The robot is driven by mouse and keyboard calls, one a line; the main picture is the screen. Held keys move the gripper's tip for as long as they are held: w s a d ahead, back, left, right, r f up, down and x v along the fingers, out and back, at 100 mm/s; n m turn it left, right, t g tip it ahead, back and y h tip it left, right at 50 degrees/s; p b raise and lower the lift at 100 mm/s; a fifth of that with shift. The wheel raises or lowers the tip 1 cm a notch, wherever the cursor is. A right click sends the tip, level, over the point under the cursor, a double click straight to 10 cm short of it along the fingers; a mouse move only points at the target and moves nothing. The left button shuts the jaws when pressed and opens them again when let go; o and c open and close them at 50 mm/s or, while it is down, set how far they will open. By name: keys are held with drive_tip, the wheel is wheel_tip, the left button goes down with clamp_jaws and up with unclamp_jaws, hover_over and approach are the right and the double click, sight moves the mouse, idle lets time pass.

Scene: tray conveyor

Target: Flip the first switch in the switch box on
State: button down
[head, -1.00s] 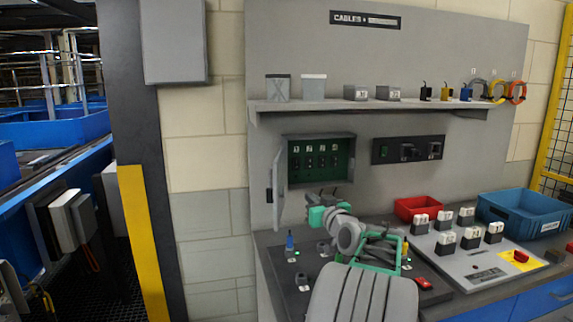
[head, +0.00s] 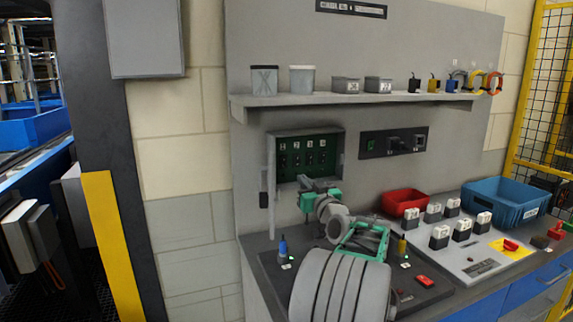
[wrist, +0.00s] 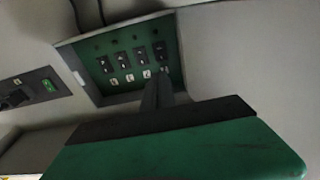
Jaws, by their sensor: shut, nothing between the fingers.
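The switch box (head: 340,152) is open on the grey wall panel, its door (head: 269,185) swung out to the left. Inside, a green panel carries a row of black switches with number labels. The first switch (head: 283,162) is leftmost in the head view; the wrist view is turned over, so it is the rightmost switch (wrist: 160,50) there. My gripper (head: 304,183) is shut and empty, just below the box in the head view. In the wrist view its fingertips (wrist: 164,78) overlap the label by the rightmost switch. I cannot tell whether they touch, or the switch's position.
A black socket panel (head: 393,143) is right of the box. A shelf (head: 350,100) with small boxes and cables runs above. On the bench are a red bin (head: 404,202), a blue crate (head: 505,205) and a plate with several white-topped blocks (head: 462,234).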

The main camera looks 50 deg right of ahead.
sight(285, 160)
drive_tip(key=p+x, duration=0.4)
drive_tip(key=x, duration=0.9)
drive_tip(key=shift+w, duration=0.15)
